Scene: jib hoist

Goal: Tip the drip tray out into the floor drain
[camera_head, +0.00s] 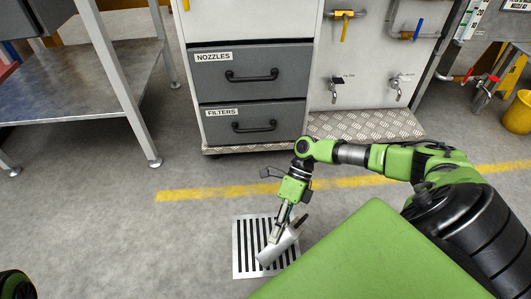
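The floor drain (246,243) is a square pale grate with dark slots, set in the grey floor at the bottom centre. My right gripper (282,229) points down over the right part of the drain. It appears shut on a pale metal piece, which looks like the drip tray (277,249). The tray is steeply tilted, its lower end over the grate, and it hides part of the slots. Whether it touches the grate and whether anything is in it, I cannot tell. My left gripper is not in view.
A drawer cabinet (250,90) labelled NOZZLES and FILTERS stands behind the drain. A metal table (80,85) is at the left. A tread-plate step (365,125) and yellow bucket (519,113) are at the right. A yellow line (210,192) crosses the clear floor.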

